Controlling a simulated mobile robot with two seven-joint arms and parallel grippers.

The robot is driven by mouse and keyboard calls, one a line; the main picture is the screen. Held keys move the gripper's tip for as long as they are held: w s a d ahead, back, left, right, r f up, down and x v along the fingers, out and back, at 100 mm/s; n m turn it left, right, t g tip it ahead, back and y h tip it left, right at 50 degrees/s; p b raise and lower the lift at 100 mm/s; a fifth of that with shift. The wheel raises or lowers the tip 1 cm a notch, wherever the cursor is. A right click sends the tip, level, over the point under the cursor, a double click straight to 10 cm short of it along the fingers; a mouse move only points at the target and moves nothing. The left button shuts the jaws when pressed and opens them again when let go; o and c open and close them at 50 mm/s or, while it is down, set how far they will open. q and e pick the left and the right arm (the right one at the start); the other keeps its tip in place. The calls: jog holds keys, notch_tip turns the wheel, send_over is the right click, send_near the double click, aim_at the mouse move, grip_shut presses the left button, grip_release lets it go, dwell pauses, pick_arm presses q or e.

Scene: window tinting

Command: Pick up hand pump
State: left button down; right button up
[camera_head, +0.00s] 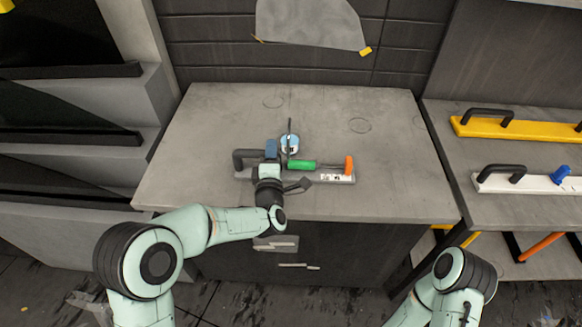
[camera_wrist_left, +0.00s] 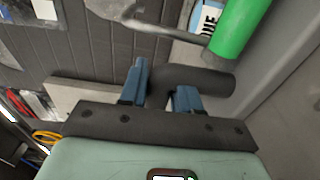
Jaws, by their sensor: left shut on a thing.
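The long bar-shaped tool (camera_head: 312,177), which I take to be the hand pump, lies across the grey table. It has a white right part, an orange knob (camera_head: 349,165) and a black looped handle (camera_head: 239,159) at its left end. My left gripper (camera_head: 271,150) is shut on the black handle. In the left wrist view, the blue fingers of my left gripper (camera_wrist_left: 160,90) are on both sides of the curved black handle (camera_wrist_left: 205,80). My left gripper and wrist hide part of the bar. I cannot tell whether the bar is lifted. My right gripper is out of view.
A green cylinder (camera_head: 302,164) and a can with a blue-and-white label (camera_head: 290,143) are close by the bar. The table's (camera_head: 395,200) right and back areas are clear. Shelves at right hold a yellow bar (camera_head: 530,131) and a white bar (camera_head: 535,183) with black handles.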

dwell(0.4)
pick_arm(q)
jog(key=shift+r, duration=0.1)
jog(key=shift+r, duration=0.1)
notch_tip(320, 180, up, 20)
jog(key=p, duration=0.2)
jog(key=shift+p, duration=0.3)
dwell(0.4)
